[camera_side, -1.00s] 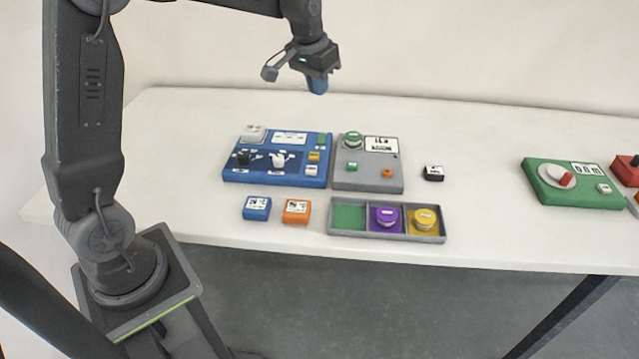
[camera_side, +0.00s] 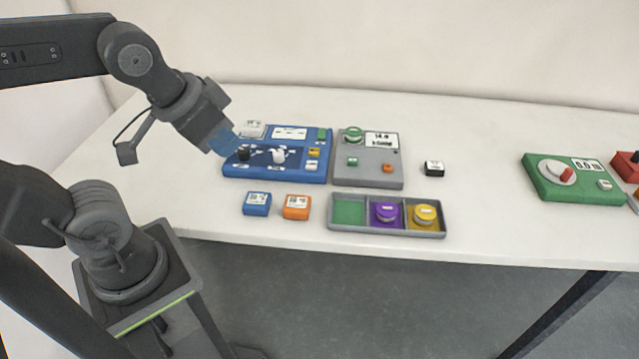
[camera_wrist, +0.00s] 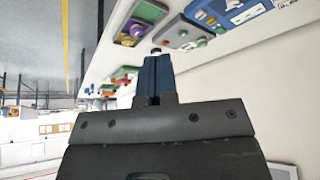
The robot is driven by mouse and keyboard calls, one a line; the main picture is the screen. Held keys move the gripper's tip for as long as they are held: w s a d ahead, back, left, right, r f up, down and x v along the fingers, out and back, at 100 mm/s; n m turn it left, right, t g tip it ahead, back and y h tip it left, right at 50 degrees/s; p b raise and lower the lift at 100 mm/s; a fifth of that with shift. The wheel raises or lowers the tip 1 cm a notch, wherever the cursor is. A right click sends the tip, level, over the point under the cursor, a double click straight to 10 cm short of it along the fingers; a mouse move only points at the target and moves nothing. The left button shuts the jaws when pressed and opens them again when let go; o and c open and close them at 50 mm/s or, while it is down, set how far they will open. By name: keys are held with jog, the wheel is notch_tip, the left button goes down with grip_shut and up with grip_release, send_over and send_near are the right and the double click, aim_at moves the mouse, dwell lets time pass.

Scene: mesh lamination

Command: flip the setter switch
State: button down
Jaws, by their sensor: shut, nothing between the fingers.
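A blue panel (camera_side: 292,179) lies on the table with a black knob (camera_side: 243,153) and a white knob (camera_side: 278,156) on its face. It also carries a white display, a pale block and small coloured buttons. I cannot tell which control is the setter switch. My gripper (camera_side: 229,144) is shut and empty, with its blue fingers slanting down at the panel's left edge, close beside the black knob. I cannot tell whether it touches. In the wrist view the shut fingers (camera_wrist: 155,65) point toward the table, and the blue panel (camera_wrist: 222,12) shows at the upper right.
A grey panel (camera_side: 348,178) with a green button adjoins the blue panel. In front are a blue block (camera_side: 257,203), an orange block (camera_side: 297,206) and a grey tray (camera_side: 386,230) with purple and yellow pieces. A black-and-white block (camera_side: 434,168) and green panel (camera_side: 540,188) stand right; table between is clear.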

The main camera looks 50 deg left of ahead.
jog(key=w+a+r+m+g, duration=0.1)
jog(key=w+a+r+m, duration=0.2)
jog(key=w, duration=0.6)
jog(key=m+g+y, duration=0.1)
jog(key=m+g, duration=0.3)
jog(key=m, duration=0.2)
send_over(322, 129)
jog(key=s+d, duration=0.1)
jog(key=d, duration=0.1)
notch_tip(322, 129, down, 10)
jog(key=shift+s+a+r, duration=0.1)
jog(key=shift+s+a, duration=0.1)
jog(key=shift+a, duration=0.05)
jog(key=f, duration=0.9)
jog(key=w+a+f, duration=0.1)
jog(key=f, duration=0.4)
jog(key=shift+w+a, duration=0.1)
